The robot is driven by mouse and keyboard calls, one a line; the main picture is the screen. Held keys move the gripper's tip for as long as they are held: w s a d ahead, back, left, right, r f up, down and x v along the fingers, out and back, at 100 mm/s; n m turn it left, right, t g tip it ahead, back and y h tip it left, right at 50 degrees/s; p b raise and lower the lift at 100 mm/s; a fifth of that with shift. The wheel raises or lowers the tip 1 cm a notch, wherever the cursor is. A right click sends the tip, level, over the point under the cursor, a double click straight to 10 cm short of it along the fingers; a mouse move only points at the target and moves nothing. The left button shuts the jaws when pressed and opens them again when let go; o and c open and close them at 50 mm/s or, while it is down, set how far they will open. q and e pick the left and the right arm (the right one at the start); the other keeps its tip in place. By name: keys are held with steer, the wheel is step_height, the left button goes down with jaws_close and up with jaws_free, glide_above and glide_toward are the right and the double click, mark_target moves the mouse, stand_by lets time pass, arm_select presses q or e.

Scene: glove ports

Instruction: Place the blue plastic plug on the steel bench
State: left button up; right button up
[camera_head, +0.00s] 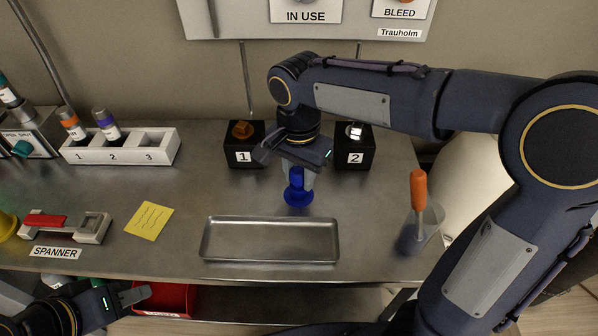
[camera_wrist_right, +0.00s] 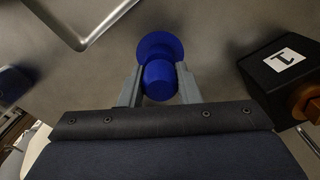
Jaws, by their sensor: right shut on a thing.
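The blue plastic plug (camera_head: 298,196) is upright between the fingers of my right gripper (camera_head: 297,176), behind the metal tray. In the right wrist view the plug (camera_wrist_right: 160,80) has a wide round flange and a narrower knob, and my right gripper (camera_wrist_right: 160,88) is shut on the knob. The plug is at or just above the steel bench (camera_head: 190,195); I cannot tell whether it touches. My left gripper (camera_head: 133,294) is at the lower left, in front of the bench edge, away from the plug. Its fingers are seen edge-on.
A shallow metal tray (camera_head: 270,258) lies just in front of the plug. Black blocks 1 (camera_head: 243,158) and 2 (camera_head: 354,160) stand behind it. A cup with an orange-handled tool (camera_head: 418,190) stands right. A white rack (camera_head: 150,158) and yellow note (camera_head: 149,221) are left. Bench between note and plug is clear.

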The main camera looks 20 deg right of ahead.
mark_target(299, 170)
steer(key=o, duration=1)
steer(key=shift+c, duration=0.2)
steer(key=shift+r, duration=0.3)
step_height(299, 170, up, 12)
steer(key=p, duration=0.2)
steer(key=shift+f, duration=0.2)
